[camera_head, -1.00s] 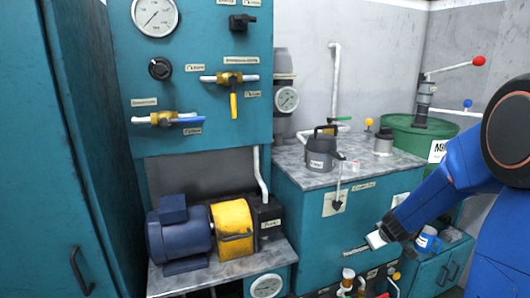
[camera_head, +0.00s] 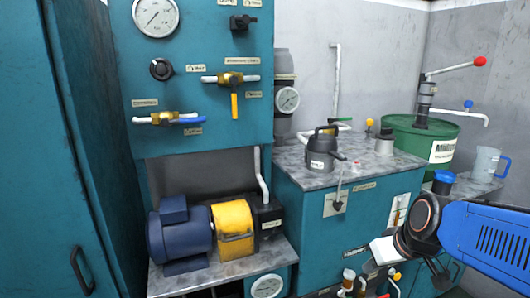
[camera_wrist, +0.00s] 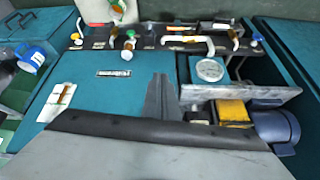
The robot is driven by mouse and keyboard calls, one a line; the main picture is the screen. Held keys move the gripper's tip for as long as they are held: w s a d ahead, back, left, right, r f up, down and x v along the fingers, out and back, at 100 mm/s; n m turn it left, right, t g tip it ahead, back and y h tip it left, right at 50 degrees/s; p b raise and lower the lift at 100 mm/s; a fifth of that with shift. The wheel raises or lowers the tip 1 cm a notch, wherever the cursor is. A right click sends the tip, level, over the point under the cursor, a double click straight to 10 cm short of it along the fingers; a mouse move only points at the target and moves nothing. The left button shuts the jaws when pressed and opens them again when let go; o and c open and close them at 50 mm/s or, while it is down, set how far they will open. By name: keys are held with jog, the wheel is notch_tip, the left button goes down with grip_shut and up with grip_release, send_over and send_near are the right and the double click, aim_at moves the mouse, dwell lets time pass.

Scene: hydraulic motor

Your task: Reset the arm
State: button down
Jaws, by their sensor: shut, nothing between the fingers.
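My blue arm (camera_head: 490,236) reaches in from the right edge in the head view. My gripper (camera_head: 383,250) is at its end, in front of the right part of the teal cabinet (camera_head: 300,225), with its fingers too small there to make out. In the wrist view the grey gripper (camera_wrist: 160,98) shows from the bottom edge, its narrow finger part pointing up the picture. It is shut and holds nothing. The teal cabinet front and a row of pipes (camera_wrist: 165,40) lie beyond it.
A dark kettle-like can (camera_head: 321,150) stands on the marble top. A green barrel (camera_head: 420,138) and a clear jug (camera_head: 485,163) are at the right. The blue motor (camera_head: 178,238) and yellow coupling (camera_head: 232,232) sit on a low shelf. The space before the left panel is clear.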

jog(key=s+d+m+g+h, duration=0.1)
jog(key=s+d+m, duration=0.1)
jog(key=s, duration=1)
jog(key=shift+s+d+r+h, duration=0.15)
jog(key=shift+s+r+h, duration=0.1)
jog(key=shift+r+h, duration=0.2)
